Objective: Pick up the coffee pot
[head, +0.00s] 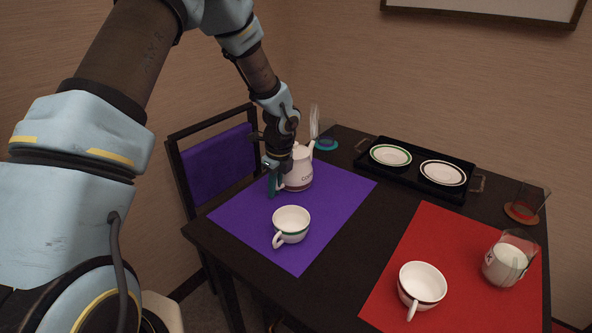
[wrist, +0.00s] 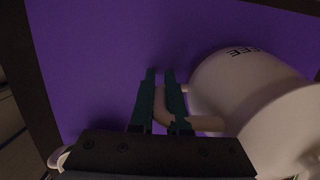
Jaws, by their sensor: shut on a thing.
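The white coffee pot (head: 300,172) stands near the far left part of the purple placemat (head: 318,228), with lettering on its side and its spout toward the upper right. In the wrist view the pot (wrist: 240,90) fills the right side, with its handle (wrist: 205,123) reaching left to my fingers. My gripper (head: 273,181) comes down at the left of the pot. In the wrist view my gripper (wrist: 161,98) has its two dark green fingers close together, shut on the handle. The pot looks upright; I cannot tell whether its base touches the mat.
A white cup (head: 291,223) stands in front of the pot on the purple mat. A black tray (head: 365,168) with two plates lies at the back. A red placemat (head: 390,290) holds another cup (head: 422,283) and a glass of milk (head: 508,259). A purple chair (head: 216,160) stands at the left.

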